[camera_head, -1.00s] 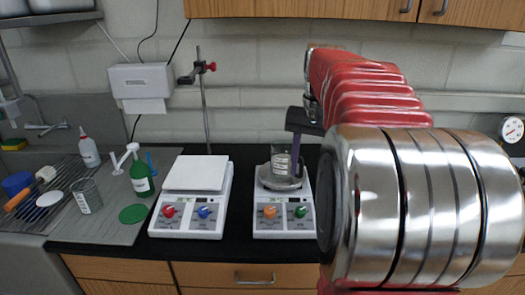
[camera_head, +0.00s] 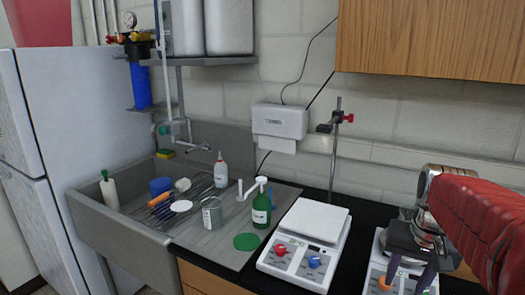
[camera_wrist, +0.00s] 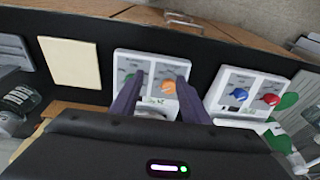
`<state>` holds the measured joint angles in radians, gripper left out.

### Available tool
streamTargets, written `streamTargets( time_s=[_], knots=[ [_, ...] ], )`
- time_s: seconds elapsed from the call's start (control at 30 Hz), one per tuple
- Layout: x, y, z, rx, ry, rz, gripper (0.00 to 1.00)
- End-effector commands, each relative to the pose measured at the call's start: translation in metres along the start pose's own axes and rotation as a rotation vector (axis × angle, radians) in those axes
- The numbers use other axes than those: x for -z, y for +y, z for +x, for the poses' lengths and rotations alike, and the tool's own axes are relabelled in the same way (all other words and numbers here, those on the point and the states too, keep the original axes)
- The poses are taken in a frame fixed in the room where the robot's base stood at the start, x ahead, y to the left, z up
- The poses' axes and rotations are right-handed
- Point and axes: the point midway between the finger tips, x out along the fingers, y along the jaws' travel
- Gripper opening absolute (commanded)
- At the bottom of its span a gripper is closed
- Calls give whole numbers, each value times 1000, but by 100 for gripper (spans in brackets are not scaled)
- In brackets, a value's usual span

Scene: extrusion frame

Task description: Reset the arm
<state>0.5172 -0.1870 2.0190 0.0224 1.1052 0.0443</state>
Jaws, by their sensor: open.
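My gripper (camera_head: 410,270) is at the lower right of the head view, with its dark purple fingers pointing down and apart. In the wrist view the two fingers (camera_wrist: 157,95) are spread in front of the hotplate with orange and green knobs (camera_wrist: 148,68). Nothing is clearly held between them. My red arm covers the right edge of the head view. The same right-hand hotplate (camera_head: 377,283) is partly hidden behind my gripper. I cannot tell whether the fingers touch it.
A white hotplate with red and blue knobs (camera_head: 308,262) stands left of my gripper. A retort stand (camera_head: 333,165) rises behind it. A green bottle (camera_head: 261,208) and a glass beaker (camera_head: 212,213) stand by the sink. A wooden cabinet (camera_head: 440,38) hangs above.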

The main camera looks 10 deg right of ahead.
Motion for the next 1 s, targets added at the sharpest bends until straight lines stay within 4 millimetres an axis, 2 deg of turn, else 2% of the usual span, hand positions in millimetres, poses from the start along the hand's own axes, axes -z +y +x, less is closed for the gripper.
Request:
streamTargets(
  time_s=[0.1, 0.3, 0.7, 0.83, 1.0],
  knots=[
    [-26, -22, 2, 11, 39, -76, 41],
    [-69, -52, 6, 35, 100, -198, 41],
    [-154, -98, 9, 106, 207, -428, 41],
    [-174, -110, 1, 137, 242, -494, 41],
    [-180, -122, -10, 164, 274, -541, 41]
  ],
)
